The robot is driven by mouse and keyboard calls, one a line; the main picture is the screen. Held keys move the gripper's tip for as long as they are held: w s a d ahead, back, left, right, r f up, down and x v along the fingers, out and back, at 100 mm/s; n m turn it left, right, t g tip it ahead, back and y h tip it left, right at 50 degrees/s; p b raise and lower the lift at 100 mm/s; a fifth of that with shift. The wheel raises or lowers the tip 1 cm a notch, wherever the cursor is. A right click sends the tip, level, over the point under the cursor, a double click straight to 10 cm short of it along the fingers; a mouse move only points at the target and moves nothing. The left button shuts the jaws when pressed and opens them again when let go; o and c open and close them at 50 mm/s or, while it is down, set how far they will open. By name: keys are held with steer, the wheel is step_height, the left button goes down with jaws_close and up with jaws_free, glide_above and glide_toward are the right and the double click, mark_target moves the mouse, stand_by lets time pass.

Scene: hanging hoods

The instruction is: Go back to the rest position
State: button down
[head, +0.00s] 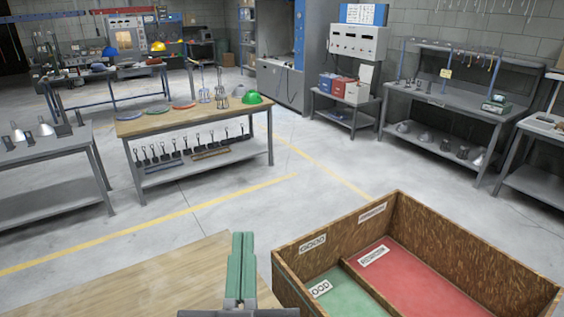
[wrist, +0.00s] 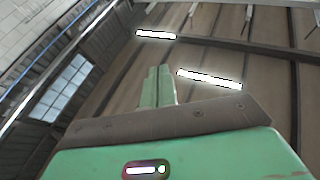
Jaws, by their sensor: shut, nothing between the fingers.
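My gripper (head: 242,268) shows at the bottom of the head view, with two green fingers side by side and touching. It is shut and empty, over the right part of a light wooden table top (head: 140,285). In the wrist view my gripper (wrist: 158,85) points up toward the ceiling and its lamps (wrist: 210,79), with nothing between the fingers. The rest position itself is not marked in either view.
A wooden bin (head: 455,245) with a green and a red compartment stands just right of my gripper. Beyond the clear floor is a workbench (head: 190,120) with a green hood (head: 251,98) and several tools. Grey benches stand left and right.

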steer(key=s+d+r+m+t+h, duration=0.1)
steer(key=s+d+r, duration=0.2)
steer(key=r, duration=0.3)
steer(key=s+d+r+t+h, duration=0.1)
steer(key=s+d+r+t, duration=0.15)
steer(key=r, duration=0.35)
step_height(320, 180, up, 16)
steer(key=p, duration=1.7)
steer(key=shift+r+g, duration=0.2)
steer(key=shift+g, duration=0.25)
